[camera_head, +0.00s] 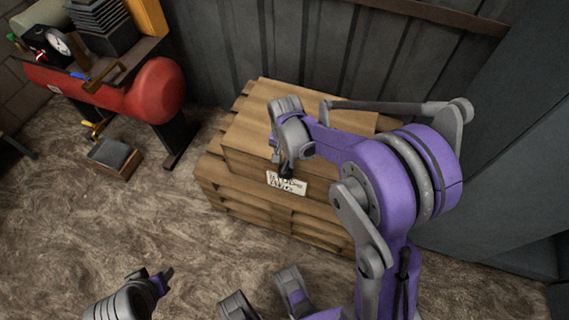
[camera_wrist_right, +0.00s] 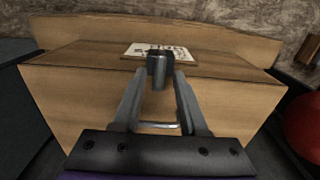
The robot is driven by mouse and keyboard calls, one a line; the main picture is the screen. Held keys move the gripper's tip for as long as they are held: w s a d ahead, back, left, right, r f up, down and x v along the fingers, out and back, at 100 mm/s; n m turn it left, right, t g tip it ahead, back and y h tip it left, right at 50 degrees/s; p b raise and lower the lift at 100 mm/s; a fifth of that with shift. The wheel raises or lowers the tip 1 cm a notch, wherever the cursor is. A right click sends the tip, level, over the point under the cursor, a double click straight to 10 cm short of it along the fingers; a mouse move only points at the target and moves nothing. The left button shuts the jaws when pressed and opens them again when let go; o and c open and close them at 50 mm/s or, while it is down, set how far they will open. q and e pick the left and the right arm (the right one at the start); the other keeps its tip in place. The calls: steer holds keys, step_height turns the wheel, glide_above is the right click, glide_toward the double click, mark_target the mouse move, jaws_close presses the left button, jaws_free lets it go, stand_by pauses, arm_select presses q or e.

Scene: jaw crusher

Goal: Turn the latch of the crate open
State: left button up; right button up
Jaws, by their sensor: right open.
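The wooden crate (camera_head: 240,135) stands against the corrugated wall, with a white label (camera_head: 287,183) on its front edge; the label also shows in the wrist view (camera_wrist_right: 160,50). My right gripper (camera_head: 286,160) is above the crate's front edge by the label. In the wrist view its two fingers (camera_wrist_right: 159,88) are apart.
A red tank (camera_head: 150,90) with a bench of tools stands at the left. A small box with a dark top (camera_head: 113,156) lies on the ground before it. Grey walls close off the back and right. The dirt floor (camera_head: 90,225) left of the crate is clear.

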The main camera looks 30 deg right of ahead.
mark_target(286, 165)
steer(key=shift+f, duration=1.1)
jaws_close()
